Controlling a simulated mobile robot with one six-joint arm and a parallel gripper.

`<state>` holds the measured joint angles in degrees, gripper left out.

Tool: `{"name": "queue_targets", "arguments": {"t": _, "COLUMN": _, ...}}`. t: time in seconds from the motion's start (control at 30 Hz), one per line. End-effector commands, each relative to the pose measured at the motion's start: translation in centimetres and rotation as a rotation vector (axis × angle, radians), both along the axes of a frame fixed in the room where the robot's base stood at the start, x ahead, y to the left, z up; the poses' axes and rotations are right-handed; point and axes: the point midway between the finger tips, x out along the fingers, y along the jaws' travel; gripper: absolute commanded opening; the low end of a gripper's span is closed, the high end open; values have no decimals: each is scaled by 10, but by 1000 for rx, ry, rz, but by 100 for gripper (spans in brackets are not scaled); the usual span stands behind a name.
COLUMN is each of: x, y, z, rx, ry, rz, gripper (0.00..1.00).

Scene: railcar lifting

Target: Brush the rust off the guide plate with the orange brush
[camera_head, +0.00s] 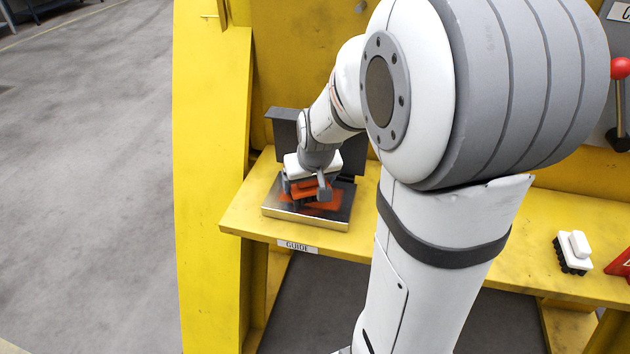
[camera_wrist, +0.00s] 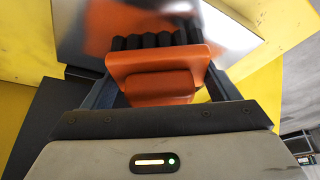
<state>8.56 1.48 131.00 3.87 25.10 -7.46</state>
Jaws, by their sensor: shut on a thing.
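The guide plate (camera_head: 335,219) is a metal block with a shiny top on the yellow shelf, above a label reading GUIDE. Orange-brown rust shows on its top around my gripper. My gripper (camera_head: 303,187) is over the plate, shut on the orange brush. In the wrist view the orange brush (camera_wrist: 155,75) sits between the fingers of my gripper (camera_wrist: 158,88), its black bristles toward the plate (camera_wrist: 225,25). A reddish patch shows on the plate beyond the bristles. I cannot tell whether the bristles touch the surface.
A dark upright panel (camera_head: 285,128) stands behind the plate. A white brush with black bristles (camera_head: 573,252) lies on the shelf (camera_head: 515,245) at right, beside a red object (camera_head: 620,264). A red-knobbed lever (camera_head: 620,70) is at far right. The shelf between is partly hidden by my arm.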

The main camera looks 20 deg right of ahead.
Motion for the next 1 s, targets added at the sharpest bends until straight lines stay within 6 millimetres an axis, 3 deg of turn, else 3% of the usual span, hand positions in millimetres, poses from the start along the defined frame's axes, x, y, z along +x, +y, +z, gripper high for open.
{"name": "queue_targets", "arguments": {"t": 1.0, "x": 40, "y": 57, "z": -2, "rx": 0, "ry": 2, "rz": 2, "gripper": 52}}
